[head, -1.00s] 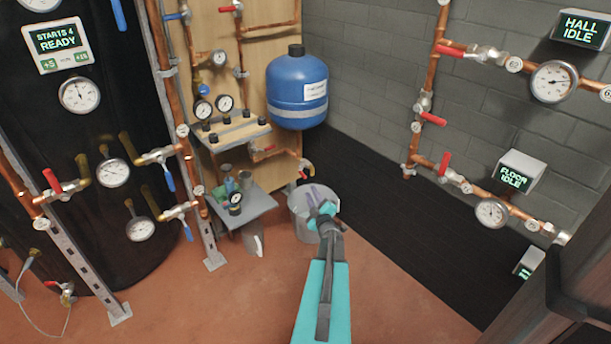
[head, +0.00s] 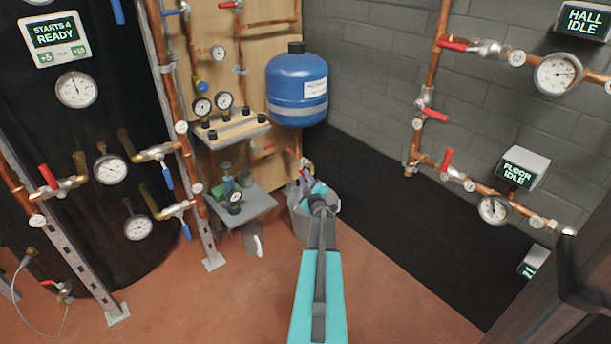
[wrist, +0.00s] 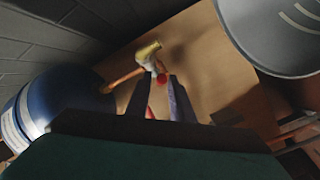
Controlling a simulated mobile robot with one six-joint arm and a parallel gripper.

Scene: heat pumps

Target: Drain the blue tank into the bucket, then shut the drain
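The blue tank (head: 297,85) hangs at the wall corner in the head view and shows at the left of the wrist view (wrist: 32,115). A copper pipe (wrist: 122,80) leads from it to the drain valve (wrist: 148,52), which has a brass-coloured end and a red handle (wrist: 161,78). My gripper (head: 306,182) is at the drain, above the bucket (head: 300,222). In the wrist view its fingers (wrist: 160,82) are apart, with red of the handle between them; I cannot tell whether they touch it. The arm hides part of the bucket, and I cannot make out any water stream.
Pipes with red valves (head: 428,117) run along the right wall. The floor in front is clear.

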